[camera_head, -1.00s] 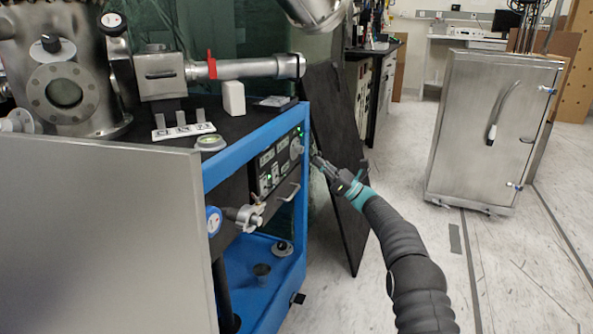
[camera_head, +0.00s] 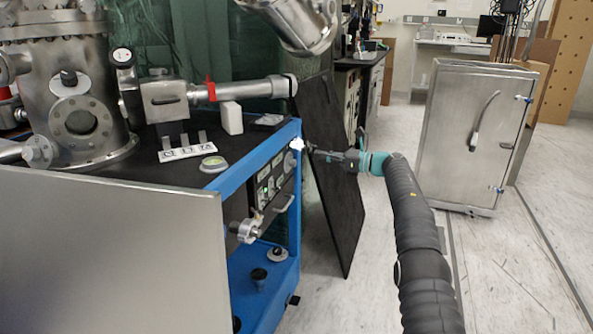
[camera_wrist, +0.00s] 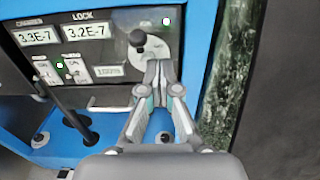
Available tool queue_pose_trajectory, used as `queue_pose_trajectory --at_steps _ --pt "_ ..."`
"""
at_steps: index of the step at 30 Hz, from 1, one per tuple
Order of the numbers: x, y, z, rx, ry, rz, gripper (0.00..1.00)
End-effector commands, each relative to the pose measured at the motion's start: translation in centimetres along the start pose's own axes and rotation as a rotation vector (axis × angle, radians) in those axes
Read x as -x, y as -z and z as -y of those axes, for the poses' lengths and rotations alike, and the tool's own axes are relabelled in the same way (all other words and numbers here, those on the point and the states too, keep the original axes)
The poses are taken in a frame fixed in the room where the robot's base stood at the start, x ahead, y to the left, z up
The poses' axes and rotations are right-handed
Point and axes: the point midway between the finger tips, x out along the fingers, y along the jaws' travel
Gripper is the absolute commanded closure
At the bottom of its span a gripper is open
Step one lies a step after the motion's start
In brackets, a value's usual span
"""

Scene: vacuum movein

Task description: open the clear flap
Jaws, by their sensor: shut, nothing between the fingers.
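The control panel (camera_head: 271,184) is set in the blue frame of the cart and also shows in the wrist view (camera_wrist: 95,62). My gripper (camera_head: 311,148) is shut and empty, pointing at the panel's upper right corner. In the wrist view, its fingertips (camera_wrist: 158,66) overlap the plate's lower edge; contact is unclear.
The blue cart frame (camera_wrist: 188,60) borders the panel on the right. A drawer handle (camera_head: 284,204) and a valve (camera_head: 245,231) stick out lower down. A dark board (camera_head: 332,180) leans behind my gripper. A steel cabinet (camera_head: 470,135) stands right; open floor lies between.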

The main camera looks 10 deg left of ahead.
Motion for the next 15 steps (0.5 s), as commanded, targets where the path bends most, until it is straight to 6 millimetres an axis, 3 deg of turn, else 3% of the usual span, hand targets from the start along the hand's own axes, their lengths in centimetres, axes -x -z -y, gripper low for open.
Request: queue_pose_trajectory --at_steps 1,15 --pt "0.1 -0.9 0.1 0.001 0.001 -0.012 1.0" --pt "1.2 -2.8 0.6 0.0 0.013 -0.006 1.0"
